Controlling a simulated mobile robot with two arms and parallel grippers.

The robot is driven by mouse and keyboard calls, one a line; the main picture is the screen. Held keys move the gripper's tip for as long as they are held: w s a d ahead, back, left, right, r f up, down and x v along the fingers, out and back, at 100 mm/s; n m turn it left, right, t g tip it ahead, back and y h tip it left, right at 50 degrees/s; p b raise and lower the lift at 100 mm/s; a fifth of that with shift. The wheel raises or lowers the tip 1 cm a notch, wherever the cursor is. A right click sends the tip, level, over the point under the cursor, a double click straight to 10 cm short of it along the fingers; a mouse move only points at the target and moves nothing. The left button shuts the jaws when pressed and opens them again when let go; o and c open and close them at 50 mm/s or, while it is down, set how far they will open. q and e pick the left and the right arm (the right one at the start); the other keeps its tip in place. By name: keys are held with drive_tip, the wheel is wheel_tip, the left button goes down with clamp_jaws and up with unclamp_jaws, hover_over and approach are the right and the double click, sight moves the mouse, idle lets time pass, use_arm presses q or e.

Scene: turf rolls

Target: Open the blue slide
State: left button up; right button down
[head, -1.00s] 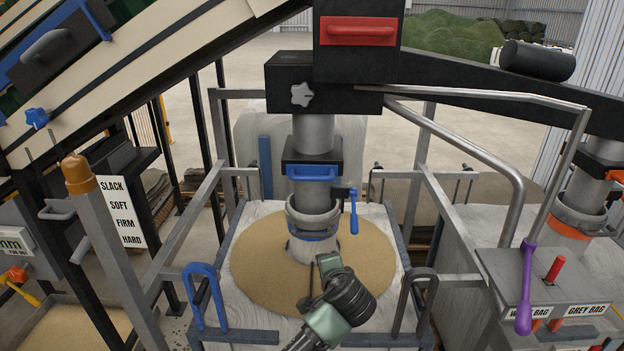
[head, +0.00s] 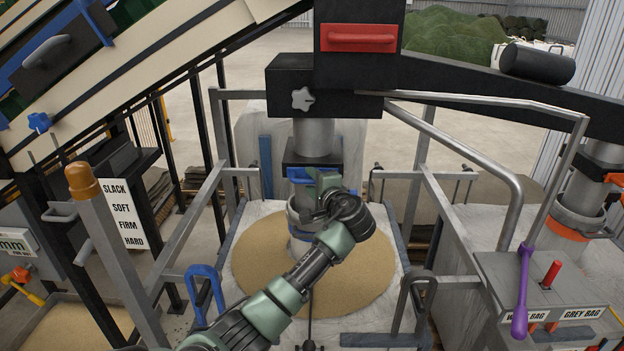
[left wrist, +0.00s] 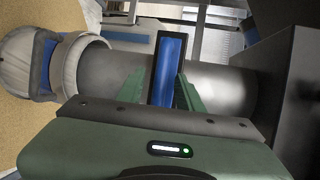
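The blue slide's handle (head: 298,174) is on the front of a black housing on the grey vertical spout, above the sand-filled bag. My left gripper (head: 318,182) is raised in front of it and covers its right part. In the left wrist view the blue handle (left wrist: 170,70) shows as a blue bar with a dark edge. The green fingers of my left gripper (left wrist: 158,92) stand apart on either side of it. The left finger looks a little clear of it; contact on the right cannot be told. My right gripper is not in view.
The white bag full of sand (head: 262,270) is below the spout, between grey frame rails (head: 192,225). A blue hook-shaped handle (head: 205,290) stands at front left. A red handle (head: 360,37) is above. A purple lever (head: 523,290) stands at right.

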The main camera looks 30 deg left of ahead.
use_arm(q)
drive_tip(key=shift+w, duration=0.1)
clamp_jaws()
drive_tip(key=shift+f, duration=0.1)
idle(1.3)
